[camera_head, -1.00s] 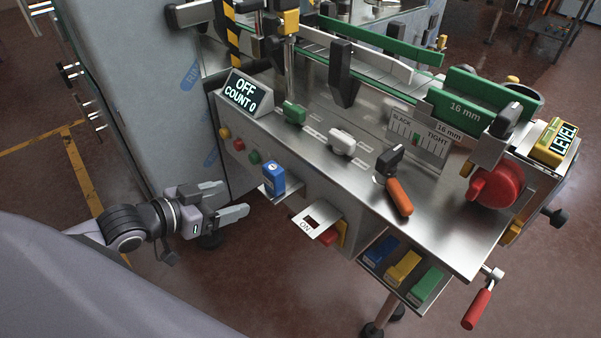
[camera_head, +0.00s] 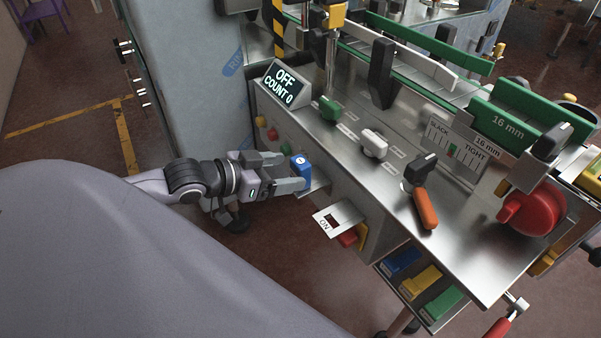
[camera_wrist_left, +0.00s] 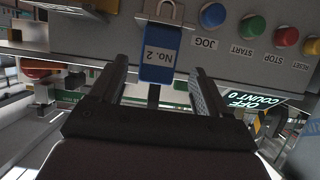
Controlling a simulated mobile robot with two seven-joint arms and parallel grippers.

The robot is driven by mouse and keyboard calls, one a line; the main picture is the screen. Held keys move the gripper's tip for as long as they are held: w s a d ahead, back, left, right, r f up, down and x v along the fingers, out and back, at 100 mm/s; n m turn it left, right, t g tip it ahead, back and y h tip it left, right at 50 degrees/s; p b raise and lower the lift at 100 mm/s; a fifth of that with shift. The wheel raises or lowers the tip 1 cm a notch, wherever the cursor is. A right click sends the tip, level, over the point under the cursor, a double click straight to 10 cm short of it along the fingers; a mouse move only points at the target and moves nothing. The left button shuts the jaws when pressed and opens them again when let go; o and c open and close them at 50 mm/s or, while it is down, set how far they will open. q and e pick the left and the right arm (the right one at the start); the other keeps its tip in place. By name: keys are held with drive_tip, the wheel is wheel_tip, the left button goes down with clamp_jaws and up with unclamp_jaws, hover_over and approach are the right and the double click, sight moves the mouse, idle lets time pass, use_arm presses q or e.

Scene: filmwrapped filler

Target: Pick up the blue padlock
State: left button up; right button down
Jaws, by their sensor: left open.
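The blue padlock (camera_head: 300,166) sits on a small metal ledge on the front of the machine. In the left wrist view the padlock (camera_wrist_left: 158,55) shows a "No. 2" label and a metal shackle. My left gripper (camera_head: 294,172) is open at the padlock, with its fingers pointing at the machine. In the wrist view the fingers of the left gripper (camera_wrist_left: 160,78) stand on either side of the padlock's lower end, with gaps showing. I cannot tell how deep the padlock is between them. My right gripper is not in view.
Buttons (camera_wrist_left: 256,27) line the panel beside the padlock. A metal plate marked "ON" (camera_head: 338,215) juts out to the right. Below it, a tray holds blue, yellow and green blocks (camera_head: 422,282).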

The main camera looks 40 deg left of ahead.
sight(294, 171)
use_arm(q)
drive_tip(key=x, duration=0.2)
drive_tip(key=shift+w+d+r, duration=0.1)
drive_tip(key=shift+w+d, duration=0.15)
drive_tip(key=shift+w, duration=0.05)
drive_tip(key=shift+x, duration=1.05)
drive_tip(key=shift+s, duration=0.1)
drive_tip(key=shift+c, duration=0.3)
